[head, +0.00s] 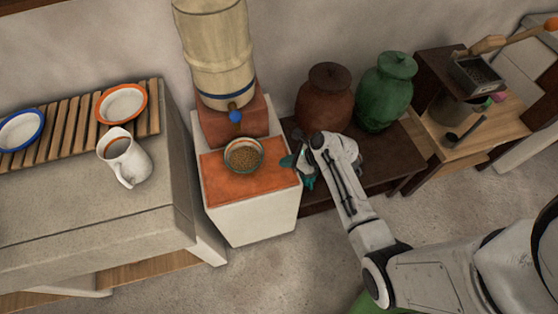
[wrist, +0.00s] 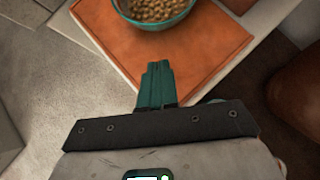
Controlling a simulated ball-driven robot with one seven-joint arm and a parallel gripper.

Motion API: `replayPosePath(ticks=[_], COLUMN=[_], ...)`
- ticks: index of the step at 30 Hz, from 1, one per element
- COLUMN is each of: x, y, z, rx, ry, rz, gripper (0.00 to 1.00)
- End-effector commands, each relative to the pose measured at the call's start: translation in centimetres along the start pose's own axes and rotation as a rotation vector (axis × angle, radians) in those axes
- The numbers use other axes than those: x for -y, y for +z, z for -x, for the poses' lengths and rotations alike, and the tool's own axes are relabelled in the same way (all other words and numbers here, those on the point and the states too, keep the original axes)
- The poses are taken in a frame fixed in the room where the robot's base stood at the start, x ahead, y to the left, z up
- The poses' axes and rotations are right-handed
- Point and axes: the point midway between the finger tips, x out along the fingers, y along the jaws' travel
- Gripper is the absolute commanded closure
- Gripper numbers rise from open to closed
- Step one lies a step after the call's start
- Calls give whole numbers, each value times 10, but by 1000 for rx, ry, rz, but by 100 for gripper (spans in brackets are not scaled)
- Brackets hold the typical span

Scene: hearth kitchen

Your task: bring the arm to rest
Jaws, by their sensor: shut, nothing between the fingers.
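My gripper (wrist: 156,84) has teal fingers that are closed together with nothing between them. In the head view my gripper (head: 290,162) is at the right edge of the orange-topped white stand (head: 223,184). My arm reaches in from the lower right with its elbow bent. A bowl (head: 244,154) of small brown pieces stands on the orange top, left of my gripper. The bowl also shows at the top of the wrist view (wrist: 152,22), beyond the fingertips and apart from them.
A large dispenser (head: 215,55) with a blue tap stands behind the bowl. A brown jar (head: 325,98) and a green jar (head: 384,92) are close behind my arm. Bare floor (head: 290,270) lies in front.

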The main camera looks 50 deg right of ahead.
Motion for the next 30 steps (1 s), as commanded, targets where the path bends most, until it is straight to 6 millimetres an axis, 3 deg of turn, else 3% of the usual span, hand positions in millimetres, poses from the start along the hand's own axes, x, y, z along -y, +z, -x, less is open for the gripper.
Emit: replayPosePath(ticks=[3, 9, 23, 26, 30], x=[0, 1, -2, -13, -45], y=[-1, -1, 0, -1, -3], z=[25, 54, 64, 65, 70], rx=[0, 0, -6, -37, -123], ry=[-4, -3, 3, 25, 102], rz=[-1, -3, 18, 128, 481], gripper=[100, 100, 100, 100, 100])
